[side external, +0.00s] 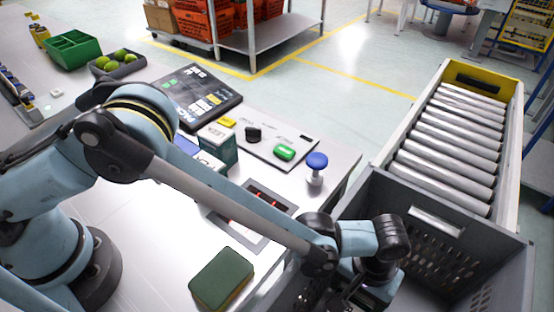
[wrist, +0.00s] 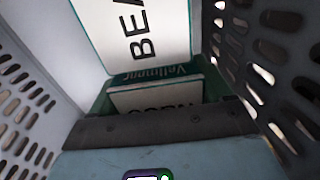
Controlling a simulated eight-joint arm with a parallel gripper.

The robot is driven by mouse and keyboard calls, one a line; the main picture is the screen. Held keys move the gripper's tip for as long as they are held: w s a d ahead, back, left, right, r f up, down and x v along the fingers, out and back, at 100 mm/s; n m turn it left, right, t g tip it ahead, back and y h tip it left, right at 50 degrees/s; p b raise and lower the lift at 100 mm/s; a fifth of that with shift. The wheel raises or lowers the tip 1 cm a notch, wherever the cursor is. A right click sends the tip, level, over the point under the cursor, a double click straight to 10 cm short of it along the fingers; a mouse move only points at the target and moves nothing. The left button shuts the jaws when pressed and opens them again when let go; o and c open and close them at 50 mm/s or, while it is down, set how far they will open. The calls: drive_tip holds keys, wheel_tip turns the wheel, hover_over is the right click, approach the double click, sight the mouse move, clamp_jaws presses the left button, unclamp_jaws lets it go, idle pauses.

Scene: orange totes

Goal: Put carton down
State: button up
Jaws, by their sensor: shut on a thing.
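My gripper (wrist: 155,122) is low at the grey crate (side external: 487,245), at the bottom right of the side external view, where its fingers are mostly hidden. In the wrist view it is shut on a green-edged white carton (wrist: 155,97) with partly covered dark lettering. Another white carton with a green edge (wrist: 136,32), lettered "BE", lies just beyond it. The crate's perforated walls (wrist: 272,50) stand on both sides. I cannot tell whether the held carton touches the crate floor. Neither carton shows in the side external view.
A roller conveyor (side external: 450,140) adjoins the crate at the back. Bare table lies in front of my arm.

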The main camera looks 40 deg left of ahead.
drive_tip(key=o, duration=1)
drive_tip(key=shift+f, duration=0.1)
wheel_tip(320, 180, up, 12)
drive_tip(key=shift+r, duration=0.1)
